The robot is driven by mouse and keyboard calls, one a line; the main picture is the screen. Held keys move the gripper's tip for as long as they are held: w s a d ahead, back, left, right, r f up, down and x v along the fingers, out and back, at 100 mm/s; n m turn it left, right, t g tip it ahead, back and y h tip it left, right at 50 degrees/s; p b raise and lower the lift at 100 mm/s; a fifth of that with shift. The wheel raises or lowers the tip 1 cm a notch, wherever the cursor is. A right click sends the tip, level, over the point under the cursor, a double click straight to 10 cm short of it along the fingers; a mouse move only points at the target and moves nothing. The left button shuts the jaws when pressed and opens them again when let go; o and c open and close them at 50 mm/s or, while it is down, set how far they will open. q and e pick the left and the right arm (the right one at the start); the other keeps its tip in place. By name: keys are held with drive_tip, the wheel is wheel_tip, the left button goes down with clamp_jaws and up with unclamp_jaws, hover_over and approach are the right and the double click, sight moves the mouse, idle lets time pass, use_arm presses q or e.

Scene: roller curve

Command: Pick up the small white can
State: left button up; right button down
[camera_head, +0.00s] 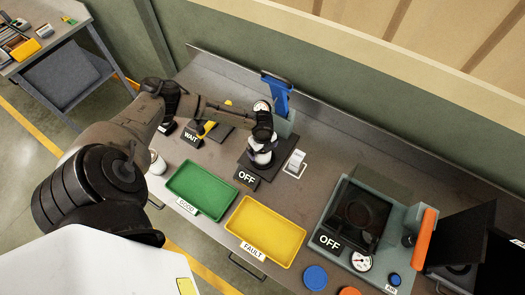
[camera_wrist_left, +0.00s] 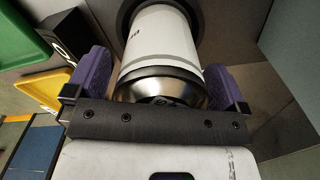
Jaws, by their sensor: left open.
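A white can (camera_wrist_left: 158,45) with a silver metal end fills the middle of the left wrist view, its far end at a dark round ring. In the head view the white can (camera_head: 262,158) shows at the dark OFF station, partly covered by my gripper. My left gripper (camera_wrist_left: 158,88) is open, with one purple finger on each side of the can. Whether the fingers touch the can I cannot tell. In the head view my left gripper (camera_head: 262,140) is over the can. My right gripper is not in view.
A blue-handled device (camera_head: 275,95) stands just behind the can. A green GOOD tray (camera_head: 202,190) and a yellow FAULT tray (camera_head: 265,230) lie in front, both empty. A WAIT stand (camera_head: 208,130) is to the left. A grey OFF machine (camera_head: 370,215) stands to the right.

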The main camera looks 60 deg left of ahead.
use_arm(q)
drive_tip(key=shift+f, duration=0.1)
drive_tip(key=c, duration=1.1)
